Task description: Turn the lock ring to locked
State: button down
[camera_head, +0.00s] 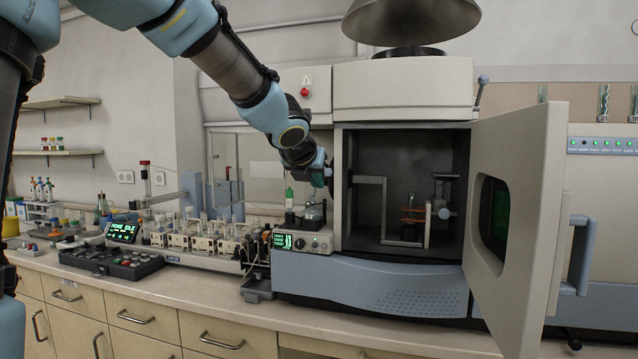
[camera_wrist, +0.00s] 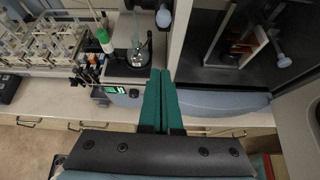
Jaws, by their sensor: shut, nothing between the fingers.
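The spectrometer's chamber (camera_head: 375,165) is open, with its door (camera_head: 520,200) swung out to the right. Inside stands a torch assembly with orange coils (camera_head: 411,215), and a pale round knob (camera_head: 444,213) beside it. The assembly (camera_wrist: 245,42) and the knob (camera_wrist: 283,62) also show in the wrist view, at upper right. I cannot tell for sure which part is the lock ring, or its setting. My gripper (camera_head: 326,177) is outside the chamber, by its left front edge. In the wrist view its green fingers (camera_wrist: 160,72) are together and empty, apart from the chamber parts.
A small unit with a green display (camera_head: 300,240) and a glass flask (camera_head: 313,212) stands left of the chamber, below my gripper. An autosampler with racks of vials (camera_head: 205,235) is further left. The open door stands out over the counter's front edge.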

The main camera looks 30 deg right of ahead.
aim_at(327, 174)
jog(key=w+d+p, duration=0.1)
jog(key=w+d, duration=0.4)
jog(key=shift+w+d+f, duration=0.15)
jog(key=shift+w+f, duration=0.1)
jog(key=shift+w, duration=0.05)
dwell(0.4)
notch_tip(327, 174, up, 2)
jog(key=shift+w+d+r+p, duration=0.1)
jog(key=shift+w+p, duration=0.05)
jog(key=shift+p, duration=1.1)
jog(key=shift+f, duration=0.2)
